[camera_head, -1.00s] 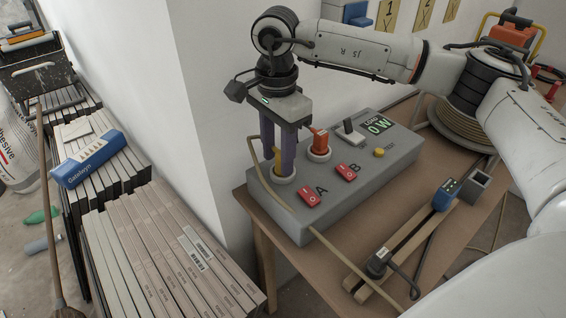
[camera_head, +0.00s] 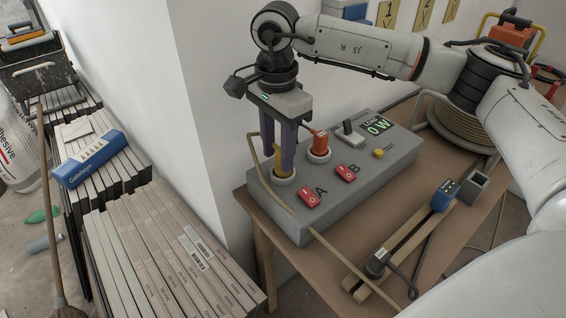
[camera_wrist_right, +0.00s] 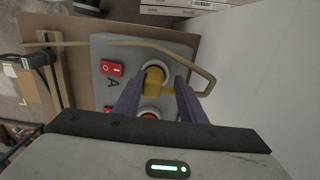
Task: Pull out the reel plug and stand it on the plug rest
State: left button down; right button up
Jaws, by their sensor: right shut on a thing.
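The yellow reel plug (camera_head: 283,172) is at the ringed socket beside switch A on the grey power box (camera_head: 400,165). Its beige cable arches up and over the box front. My right gripper (camera_head: 278,160) points down with its purple fingers closed around the plug. In the right wrist view the plug (camera_wrist_right: 154,84) sits between the fingertips, over the socket. I cannot tell how deep it sits. A small grey open-topped holder (camera_head: 478,187), possibly the plug rest, stands on the table right of the box. My left gripper is not in view.
An orange plug (camera_head: 319,143) sits in the socket by switch B. The display (camera_head: 377,126) reads 0 W. A wooden rail with a blue device (camera_head: 445,195) lies on the table (camera_head: 335,270). The cable reel (camera_head: 455,135) stands behind. A white wall corner is close left of the gripper.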

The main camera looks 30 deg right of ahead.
jog(key=shift+r, duration=0.5)
dwell(0.4)
jog(key=shift+r+p, duration=1.5)
jog(key=shift+r, duration=0.45)
jog(key=shift+r+p, duration=1)
jog(key=shift+r, duration=0.45)
